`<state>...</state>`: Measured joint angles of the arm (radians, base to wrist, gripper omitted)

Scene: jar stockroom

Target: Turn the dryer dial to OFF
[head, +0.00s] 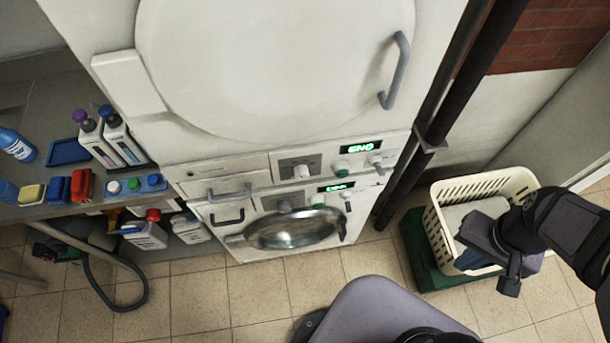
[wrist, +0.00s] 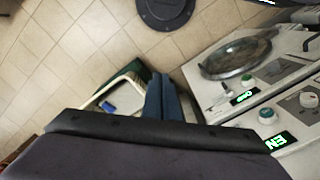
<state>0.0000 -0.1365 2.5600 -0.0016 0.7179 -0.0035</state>
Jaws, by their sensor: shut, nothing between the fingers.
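In the head view, two white machines are stacked. The upper one has a large round door (head: 275,65) and a panel with a white dial (head: 301,171) on a grey plate, beside a green display reading "END". The lower machine's panel has a similar dial (head: 284,206). The dial markings are too small to read, and nothing labels either machine as the dryer. The upper dial shows at the right edge of the wrist view (wrist: 309,99). My gripper (head: 468,262) is shut and empty over the laundry basket, well right of the panels; its blue fingers also show in the wrist view (wrist: 162,82).
The cream laundry basket (head: 436,215) stands on a green box (head: 411,243). Dark vertical pipes (head: 440,110) rise between basket and machines. A shelf with bottles (head: 97,140) is at the left. Tiled floor is partly clear.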

